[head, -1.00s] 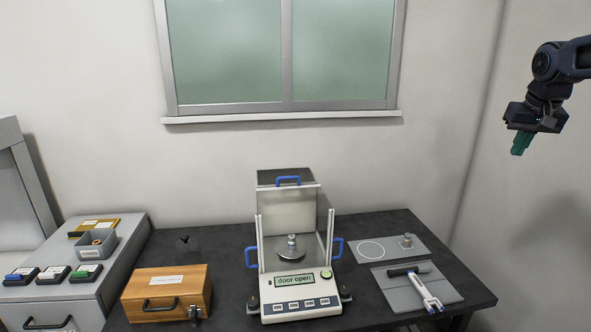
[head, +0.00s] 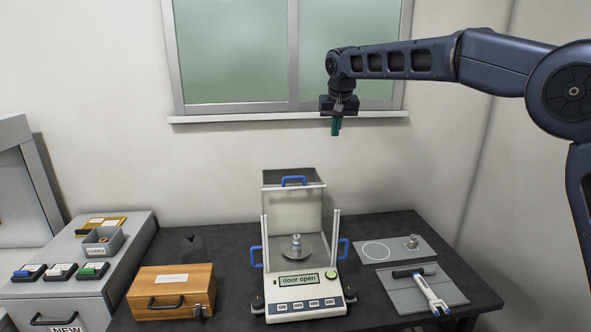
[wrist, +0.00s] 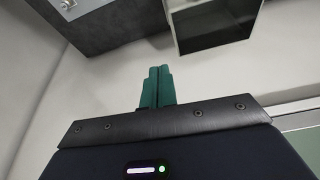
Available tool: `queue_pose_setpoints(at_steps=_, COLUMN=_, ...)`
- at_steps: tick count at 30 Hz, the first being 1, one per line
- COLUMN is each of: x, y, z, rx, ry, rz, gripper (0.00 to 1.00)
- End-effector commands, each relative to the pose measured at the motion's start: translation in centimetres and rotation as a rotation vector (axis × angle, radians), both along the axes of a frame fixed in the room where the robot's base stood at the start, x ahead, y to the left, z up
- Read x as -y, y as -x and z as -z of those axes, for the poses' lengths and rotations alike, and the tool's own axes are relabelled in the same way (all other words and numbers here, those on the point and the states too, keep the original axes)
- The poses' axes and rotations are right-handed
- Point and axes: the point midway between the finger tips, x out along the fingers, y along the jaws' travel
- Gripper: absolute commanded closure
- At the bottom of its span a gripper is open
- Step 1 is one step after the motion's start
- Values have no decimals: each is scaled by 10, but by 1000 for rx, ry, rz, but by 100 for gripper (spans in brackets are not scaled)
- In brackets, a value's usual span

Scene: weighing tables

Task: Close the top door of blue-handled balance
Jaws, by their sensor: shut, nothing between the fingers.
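The balance (head: 304,308) with blue handles stands on the dark table, and its display (head: 299,280) reads "door open". Its top door (head: 293,178), with a blue handle (head: 293,181), is at the back upper part of the draft shield. Blue side handles (head: 344,248) show at left and right. A metal weight (head: 296,243) sits on the round pan inside. My gripper (head: 336,133) is shut and empty, its green fingers pointing down, high above and right of the balance. In the wrist view the fingers (wrist: 157,88) are together, with part of a dark-framed box shape beyond.
A wooden case (head: 174,289) is left of the balance. Grey mats (head: 425,290) with a tool and a small weight (head: 413,241) lie to the right. A window (head: 235,60) with a sill is behind my gripper. The air between gripper and balance is clear.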

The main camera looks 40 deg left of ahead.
Motion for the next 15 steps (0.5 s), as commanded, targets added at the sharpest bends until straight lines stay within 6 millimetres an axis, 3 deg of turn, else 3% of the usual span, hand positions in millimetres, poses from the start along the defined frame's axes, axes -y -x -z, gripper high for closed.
queue_pose_setpoints(at_steps=1, x=-25, y=17, z=8, rx=-1, ry=2, rz=-22, gripper=100)
queue_pose_setpoints(at_steps=6, x=-78, y=58, z=24, rx=-2, ry=0, rz=-60, gripper=100)
queue_pose_setpoints(at_steps=10, x=-96, y=73, z=30, rx=-3, ry=-1, rz=-73, gripper=100)
queue_pose_setpoints(at_steps=15, x=-102, y=76, z=39, rx=-4, ry=1, rz=-75, gripper=100)
